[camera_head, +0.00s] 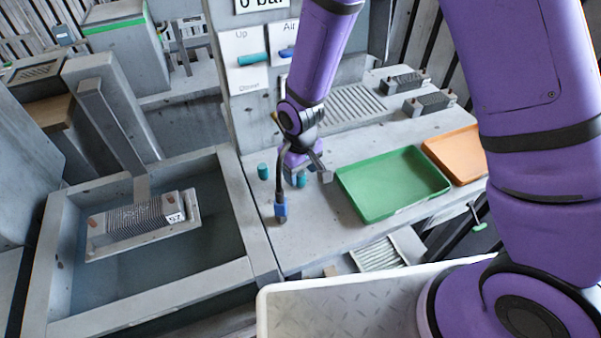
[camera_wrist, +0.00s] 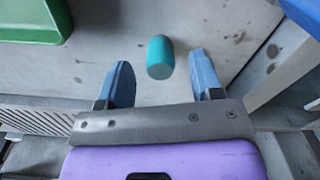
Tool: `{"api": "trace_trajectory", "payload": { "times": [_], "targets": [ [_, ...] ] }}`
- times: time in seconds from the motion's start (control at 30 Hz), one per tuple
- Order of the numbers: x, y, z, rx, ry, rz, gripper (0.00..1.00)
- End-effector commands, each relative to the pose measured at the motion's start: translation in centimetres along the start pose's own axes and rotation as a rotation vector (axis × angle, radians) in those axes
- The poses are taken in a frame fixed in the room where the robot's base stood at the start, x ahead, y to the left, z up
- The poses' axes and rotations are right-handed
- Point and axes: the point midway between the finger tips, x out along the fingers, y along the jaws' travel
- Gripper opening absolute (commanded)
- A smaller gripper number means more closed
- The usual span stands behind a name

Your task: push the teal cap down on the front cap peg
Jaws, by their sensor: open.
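A teal cap (camera_wrist: 159,57) stands on the grey bench between my two blue fingertips in the wrist view, with a gap on each side. In the head view, a teal cap (camera_head: 301,180) shows just under my gripper (camera_head: 303,194), partly covered by it. A second teal cap (camera_head: 263,171) stands to its left. My gripper (camera_wrist: 160,62) is open and empty, its fingers spread around the cap. Any peg under the cap is hidden, so I cannot tell how far down the cap sits.
A green tray (camera_head: 372,213) lies right of my gripper, with an orange tray (camera_head: 437,160) beyond it. A water trough (camera_head: 257,222) with a finned block (camera_head: 140,220) lies to the left. A panel with lever handles (camera_head: 251,59) stands behind. The bench front is clear.

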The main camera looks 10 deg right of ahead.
Motion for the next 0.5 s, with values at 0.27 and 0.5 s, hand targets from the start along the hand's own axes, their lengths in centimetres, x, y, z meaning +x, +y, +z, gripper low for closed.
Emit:
{"api": "trace_trajectory", "payload": {
  "times": [0.27, 0.5],
  "targets": [
    [-4.9, 0.0, -0.1, 0.0, 0.005, 0.0, 0.6],
    [-8.3, 0.0, -0.1, 0.0, 0.004, 0.0, 0.6]
  ]
}}
